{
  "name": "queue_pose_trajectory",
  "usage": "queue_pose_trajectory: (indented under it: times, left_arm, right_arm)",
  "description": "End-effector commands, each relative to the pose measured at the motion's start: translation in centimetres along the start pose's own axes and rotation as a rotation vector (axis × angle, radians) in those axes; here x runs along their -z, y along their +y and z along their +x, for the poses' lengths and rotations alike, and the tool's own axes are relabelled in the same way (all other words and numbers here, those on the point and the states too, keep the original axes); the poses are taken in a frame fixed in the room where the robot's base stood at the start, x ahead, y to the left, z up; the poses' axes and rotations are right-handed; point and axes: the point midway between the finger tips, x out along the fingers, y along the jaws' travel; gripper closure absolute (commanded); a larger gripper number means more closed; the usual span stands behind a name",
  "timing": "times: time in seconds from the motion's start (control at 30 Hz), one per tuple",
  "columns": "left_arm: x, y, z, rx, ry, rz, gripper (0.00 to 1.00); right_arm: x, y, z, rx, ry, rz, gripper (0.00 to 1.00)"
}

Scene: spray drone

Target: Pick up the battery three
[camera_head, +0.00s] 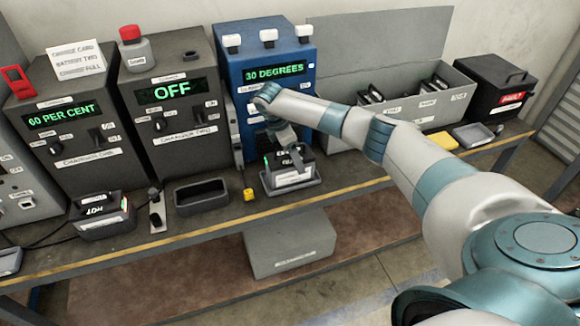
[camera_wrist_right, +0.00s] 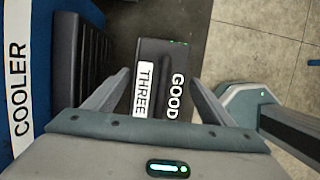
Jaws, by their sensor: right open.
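Battery three is a dark block lying in a grey tray (camera_head: 312,183) in front of the blue cooler (camera_head: 262,75). In the right wrist view the battery (camera_wrist_right: 165,52) shows white labels reading THREE and GOOD. In the head view the battery (camera_head: 293,160) is partly hidden by my right gripper (camera_head: 287,142). In the right wrist view my right gripper (camera_wrist_right: 160,78) is open, with one finger on each side of the battery. I cannot tell whether the fingers touch it. My left gripper is not in view.
Charger two (camera_head: 171,120), reading OFF, and charger one (camera_head: 60,125), reading 60 PERCENT, stand left of the cooler. A battery labelled HOT (camera_head: 100,203) and an empty dark tray (camera_head: 202,193) lie before them. A grey case (camera_head: 420,95) and dark box (camera_head: 495,85) stand to the right.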

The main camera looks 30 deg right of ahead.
Motion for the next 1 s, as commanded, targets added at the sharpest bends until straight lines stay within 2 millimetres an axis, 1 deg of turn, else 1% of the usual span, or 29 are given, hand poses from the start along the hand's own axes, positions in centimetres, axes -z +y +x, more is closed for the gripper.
queue_pose_trajectory:
  times: [0.3,0.37,0.4,0.47,0.5,0.57,0.6,0.63,0.7,1.0]
  left_arm:
    - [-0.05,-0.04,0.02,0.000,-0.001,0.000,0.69]
    - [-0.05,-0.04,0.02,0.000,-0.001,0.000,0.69]
    - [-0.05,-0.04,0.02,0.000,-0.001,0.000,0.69]
    - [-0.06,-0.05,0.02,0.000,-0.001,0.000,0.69]
    - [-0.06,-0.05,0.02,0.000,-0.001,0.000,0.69]
    - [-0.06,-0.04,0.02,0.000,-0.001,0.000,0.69]
    - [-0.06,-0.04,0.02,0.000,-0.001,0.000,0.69]
    - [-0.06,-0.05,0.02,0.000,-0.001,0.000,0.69]
    - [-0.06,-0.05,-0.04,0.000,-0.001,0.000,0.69]
    - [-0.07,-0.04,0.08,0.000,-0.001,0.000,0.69]
  right_arm:
    - [0.01,0.00,-0.02,0.000,0.000,0.000,0.23]
    - [0.01,0.00,-0.02,0.000,0.000,0.000,0.38]
    - [0.01,0.00,-0.03,0.000,0.000,0.000,0.47]
    - [0.01,0.00,-0.03,0.000,0.000,0.000,0.62]
    - [0.01,0.00,-0.03,0.000,0.000,0.000,0.71]
    - [0.01,0.00,-0.03,0.000,0.000,0.000,0.86]
    - [0.01,0.00,-0.03,0.000,0.000,0.000,0.95]
    - [0.01,0.00,-0.03,0.000,0.000,0.000,1.00]
    - [-0.08,0.20,-0.40,-0.005,0.001,0.002,1.00]
    - [-0.11,0.19,-0.46,-0.004,0.001,0.002,1.00]
